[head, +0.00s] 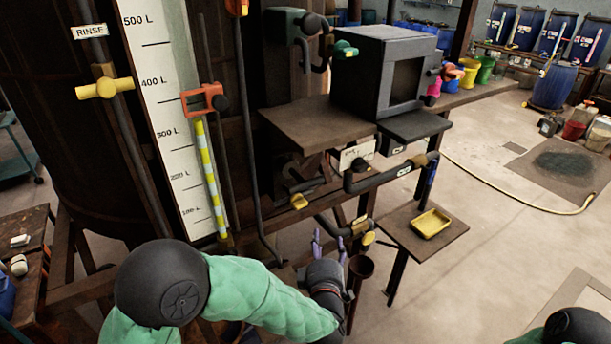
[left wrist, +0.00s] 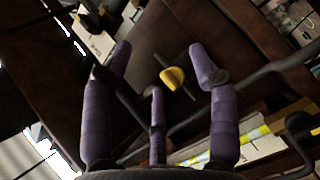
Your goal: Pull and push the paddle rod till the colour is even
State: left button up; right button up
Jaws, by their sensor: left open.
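A dark vat (head: 75,110) stands at the left, with a white litre scale (head: 165,110) on its front. I cannot tell for sure which of the rods here is the paddle rod; upright dark rods and a yellow-and-white striped rod (head: 209,178) run beside the scale. My left gripper (head: 328,242) is open and empty, low in front of the pipework. In the left wrist view its purple fingers (left wrist: 165,62) are spread, with a yellow knob (left wrist: 172,77) on a thin dark rod showing between them, apart from the fingers. The liquid's colour is hidden. My right gripper is out of view.
A grey box (head: 362,75) with a dark opening stands on a brown shelf (head: 310,128) above dark pipes (head: 375,181). A yellow tray (head: 431,223) lies on a small side table (head: 400,220).

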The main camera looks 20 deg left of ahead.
aim_at(306, 187)
pick_arm(q)
jog(key=s+a+r+n+t+y+p, duration=0.1)
jog(key=s+r+n+y, duration=0.15)
jog(key=r, duration=0.35)
jog(key=s+a+r+n+y+p, duration=0.1)
jog(key=r+n+y, duration=0.1)
jog(key=r+n, duration=0.3)
jog(key=shift+m, duration=0.65)
jog(key=x, duration=0.7)
jog(key=r+x, duration=0.1)
jog(key=x, duration=0.2)
jog(key=shift+w+a+r+p, duration=0.1)
jog(key=shift+a+p, duration=0.2)
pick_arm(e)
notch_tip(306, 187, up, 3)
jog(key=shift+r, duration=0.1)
pick_arm(q)
jog(key=shift+c, duration=0.3)
